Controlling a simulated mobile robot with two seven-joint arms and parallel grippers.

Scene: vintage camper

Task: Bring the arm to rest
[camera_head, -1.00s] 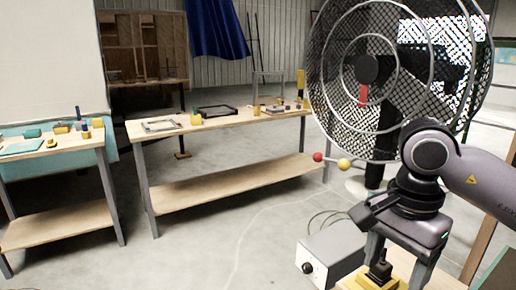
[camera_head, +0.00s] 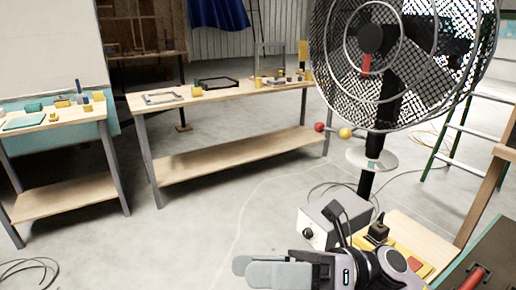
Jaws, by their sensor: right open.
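My right gripper (camera_head: 258,269) is low at the bottom edge of the head view, with its grey fingers pointing left. It is open and I see nothing held between the fingers. It appears in front of the floor, lower in the picture than a grey metal box (camera_head: 322,228). A small black block (camera_head: 378,233) stands on a yellow piece to the right of the box, apart from the gripper. Most of my right arm is out of the frame. My left gripper is not in view.
A large caged fan (camera_head: 345,105) stands at the right. A wooden workbench (camera_head: 225,105) is at the middle back, another bench (camera_head: 60,133) at the left. A ladder (camera_head: 450,145) stands behind the fan.

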